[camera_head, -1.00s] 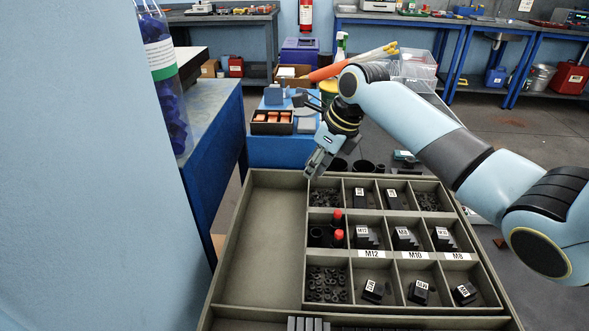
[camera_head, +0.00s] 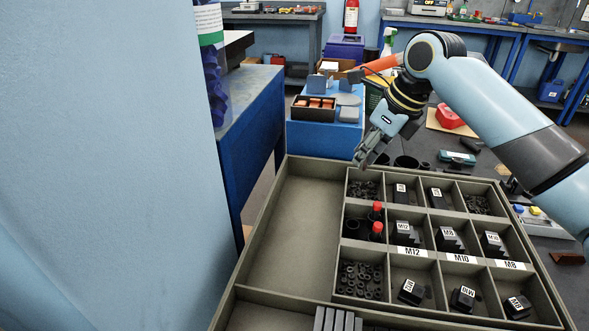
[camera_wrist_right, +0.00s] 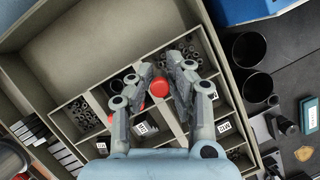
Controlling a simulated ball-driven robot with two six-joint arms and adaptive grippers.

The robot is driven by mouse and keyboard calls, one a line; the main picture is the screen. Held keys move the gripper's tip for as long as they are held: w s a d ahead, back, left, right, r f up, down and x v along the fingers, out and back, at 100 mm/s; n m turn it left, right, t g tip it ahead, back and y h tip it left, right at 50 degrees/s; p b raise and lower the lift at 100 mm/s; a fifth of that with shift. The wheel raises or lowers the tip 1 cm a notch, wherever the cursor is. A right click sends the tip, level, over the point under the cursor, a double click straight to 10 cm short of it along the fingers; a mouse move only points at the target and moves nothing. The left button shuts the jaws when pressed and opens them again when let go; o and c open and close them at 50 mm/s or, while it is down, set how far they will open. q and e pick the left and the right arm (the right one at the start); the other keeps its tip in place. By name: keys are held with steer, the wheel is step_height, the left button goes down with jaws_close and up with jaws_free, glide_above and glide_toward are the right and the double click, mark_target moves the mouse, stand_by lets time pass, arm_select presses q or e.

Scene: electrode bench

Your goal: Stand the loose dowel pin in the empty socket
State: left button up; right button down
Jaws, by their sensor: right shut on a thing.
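My right gripper (camera_head: 365,158) is above the back edge of the parts tray, pointing down. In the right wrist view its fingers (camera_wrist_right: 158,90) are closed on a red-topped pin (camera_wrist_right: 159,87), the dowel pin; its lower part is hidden. In the head view this pin cannot be made out. Two other red-topped pins, a back one (camera_head: 376,207) and a front one (camera_head: 376,231), stand in the left middle compartment. Beside them is a dark round socket (camera_head: 351,228) with no red top; it also shows in the right wrist view (camera_wrist_right: 117,85). My left gripper is not in view.
The grey tray (camera_head: 262,240) has an empty long compartment at left and dividers around nuts and labelled black blocks. Black cups (camera_head: 405,162) stand behind it. A blue box (camera_head: 325,138) stands further back. A pale blue wall fills the left.

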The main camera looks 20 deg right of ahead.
steer(key=w+a+f+b, duration=0.1)
steer(key=w+a+f, duration=0.1)
steer(key=w, duration=0.1)
steer(key=w+a+f+b, duration=0.1)
steer(key=w+a+f, duration=0.1)
steer(key=w, duration=0.1)
steer(key=w+a+f, duration=0.2)
steer(key=w, duration=0.1)
steer(key=shift+w+a+f+b, duration=0.1)
steer(key=shift+w+f+b, duration=0.05)
steer(key=shift+f+b, duration=0.25)
step_height(320, 180, down, 4)
steer(key=shift+f+b, duration=0.1)
steer(key=shift+b, duration=0.4)
steer(key=c, duration=1.3)
jaws_free()
steer(key=shift+o, duration=0.2)
steer(key=p+v, duration=0.3)
steer(key=v, duration=0.9)
steer(key=shift+w+r, duration=0.1)
steer(key=shift+r, duration=0.2)
